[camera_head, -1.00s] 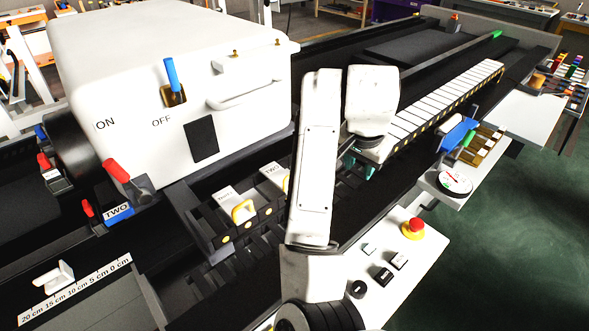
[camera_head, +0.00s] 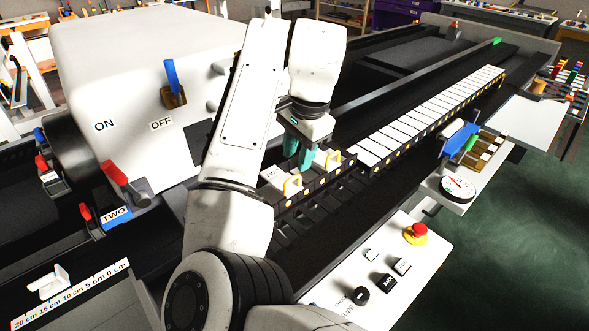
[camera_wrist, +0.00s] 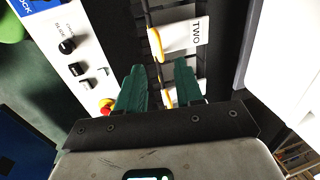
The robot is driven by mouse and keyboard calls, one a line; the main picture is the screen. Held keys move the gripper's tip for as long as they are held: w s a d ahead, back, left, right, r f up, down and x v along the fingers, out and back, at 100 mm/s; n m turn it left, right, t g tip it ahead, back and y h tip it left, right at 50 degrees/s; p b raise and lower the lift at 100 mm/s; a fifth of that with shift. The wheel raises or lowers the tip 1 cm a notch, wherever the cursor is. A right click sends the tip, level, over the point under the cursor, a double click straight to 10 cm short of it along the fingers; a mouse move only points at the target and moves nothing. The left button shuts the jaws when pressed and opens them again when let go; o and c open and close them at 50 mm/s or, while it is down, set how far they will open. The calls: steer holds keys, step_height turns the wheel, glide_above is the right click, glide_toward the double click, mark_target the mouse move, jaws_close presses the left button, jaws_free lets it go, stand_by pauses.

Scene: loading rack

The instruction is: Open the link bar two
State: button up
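Link bar two is the white block marked TWO (camera_head: 271,173) with a yellow handle (camera_head: 292,186) at its front, in the dark rack. In the wrist view the TWO block (camera_wrist: 193,33) and its yellow handle (camera_wrist: 155,45) are just beyond my fingertips. My gripper (camera_head: 304,158) hangs above the rack, behind and slightly right of the TWO block. In the wrist view my gripper's green fingers (camera_wrist: 161,68) are apart with nothing gripped. Another yellow handle (camera_head: 335,158) shows to the right; in the wrist view it is partly hidden between the fingers.
The big white machine cover (camera_head: 130,70) with ON and OFF labels stands left. A row of white blocks (camera_head: 435,115) runs to the back right. A control panel with a red stop button (camera_head: 416,231) is in front. Red levers (camera_head: 121,178) stand at the left.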

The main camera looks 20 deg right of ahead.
glide_above(295, 191)
steer(key=shift+f, duration=2.7)
steer(key=shift+c, duration=0.2)
jaws_close()
